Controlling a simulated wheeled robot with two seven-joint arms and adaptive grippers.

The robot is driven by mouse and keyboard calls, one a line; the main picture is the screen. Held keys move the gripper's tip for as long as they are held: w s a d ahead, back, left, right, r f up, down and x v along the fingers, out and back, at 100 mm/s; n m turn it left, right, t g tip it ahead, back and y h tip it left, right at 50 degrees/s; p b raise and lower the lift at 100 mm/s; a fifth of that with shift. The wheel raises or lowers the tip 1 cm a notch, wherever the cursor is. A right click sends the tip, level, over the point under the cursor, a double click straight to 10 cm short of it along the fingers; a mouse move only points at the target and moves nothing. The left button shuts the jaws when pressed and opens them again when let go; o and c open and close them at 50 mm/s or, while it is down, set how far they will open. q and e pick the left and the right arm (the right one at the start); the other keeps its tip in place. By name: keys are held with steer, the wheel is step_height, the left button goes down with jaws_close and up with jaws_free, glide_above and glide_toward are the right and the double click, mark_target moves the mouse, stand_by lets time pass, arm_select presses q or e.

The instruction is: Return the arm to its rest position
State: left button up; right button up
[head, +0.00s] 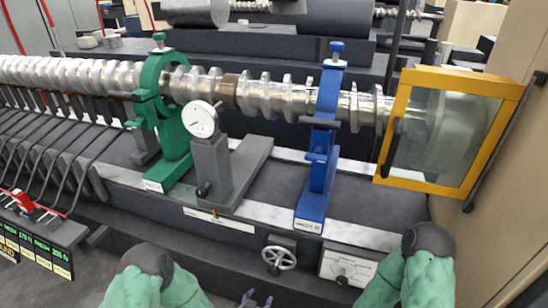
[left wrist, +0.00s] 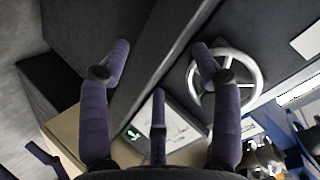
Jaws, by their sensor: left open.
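My left gripper (head: 256,301) shows at the bottom edge of the head view, just below a metal handwheel (head: 279,258) on the machine's front. In the left wrist view its dark purple fingers (left wrist: 161,55) are spread with nothing between them. The right-hand finger overlaps the rim of the handwheel (left wrist: 254,88) in that picture; I cannot tell whether they touch. My left arm (head: 145,270) is bent at the lower left, its forearm mostly out of frame. My right arm (head: 425,265) is at the lower right; its gripper is not in view.
A long metal shaft (head: 285,97) lies across the machine in a green support (head: 166,110) and a blue support (head: 322,140). A dial gauge (head: 201,120) stands between them. An orange-framed guard (head: 387,123) is at right. A panel with a knob (head: 348,268) is beside the handwheel.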

arm_select(q)
steer(key=s+a+f+n+g+p, duration=0.1)
steer(key=s+a+n+g, duration=0.1)
steer(key=s+n+g, duration=0.3)
steer(key=s+a+f+n+g+p, duration=0.2)
steer(key=s+n+g, duration=0.3)
steer(key=s+n, duration=0.3)
steer(key=s, duration=0.4)
steer(key=shift+s+a+f+g, duration=0.2)
steer(key=shift+s+a+g, duration=0.05)
steer(key=shift+s+g, duration=0.1)
stand_by(0.7)
